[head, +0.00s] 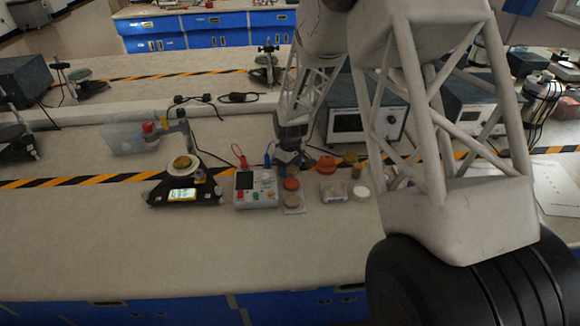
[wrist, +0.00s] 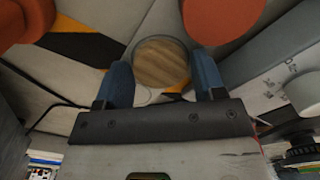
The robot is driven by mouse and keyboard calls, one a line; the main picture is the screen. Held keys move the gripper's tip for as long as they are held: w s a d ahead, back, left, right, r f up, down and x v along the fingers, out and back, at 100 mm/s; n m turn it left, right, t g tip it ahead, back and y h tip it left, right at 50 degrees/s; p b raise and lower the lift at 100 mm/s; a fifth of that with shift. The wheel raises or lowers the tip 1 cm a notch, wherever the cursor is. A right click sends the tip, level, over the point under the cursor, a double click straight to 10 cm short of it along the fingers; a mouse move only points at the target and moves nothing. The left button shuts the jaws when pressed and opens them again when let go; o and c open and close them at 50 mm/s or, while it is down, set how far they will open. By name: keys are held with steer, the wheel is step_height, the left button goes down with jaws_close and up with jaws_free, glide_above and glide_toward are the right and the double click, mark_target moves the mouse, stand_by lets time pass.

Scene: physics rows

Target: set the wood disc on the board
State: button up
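The wood disc (wrist: 162,62) is round, brown and grained, with a pale rim. In the wrist view it lies between and just past the blue fingertips of my gripper (wrist: 164,80). The fingers stand apart, with a thin gap showing at the disc's right side. My gripper (head: 293,162) points down over the bench in the head view, behind the meter box. A small pale board (head: 294,210) lies in front, with an orange disc (head: 291,184) and a tan disc (head: 291,199) on it. I cannot tell whether the tan disc is the one in the wrist view.
A balance (head: 160,193) with a yellowish piece on its pan and a grey meter box (head: 243,199) stand left. Orange pieces (head: 327,165) and a white round piece (head: 360,191) lie right. A power supply (head: 345,122) stands behind. The front bench is clear.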

mark_target(291, 169)
steer(key=shift+r, duration=0.15)
step_height(291, 169, up, 12)
stand_by(0.8)
stand_by(0.4)
steer(key=shift+r, duration=0.1)
steer(key=s+d+r+m+t, duration=0.1)
steer(key=s+d+r+m, duration=0.15)
steer(key=s+r, duration=0.6)
steer(key=s+d+r+m, duration=0.2)
steer(key=s+d+r, duration=0.2)
steer(key=s+r, duration=0.45)
steer(key=s+d+m, duration=0.2)
steer(key=s, duration=1.1)
steer(key=s+d+r+m+t, duration=0.1)
steer(key=s+d+m, duration=0.1)
steer(key=s, duration=1.1)
steer(key=shift+d+r+m+t, duration=0.15)
steer(key=shift+d+m+t, duration=0.05)
steer(key=shift+m+t, duration=0.15)
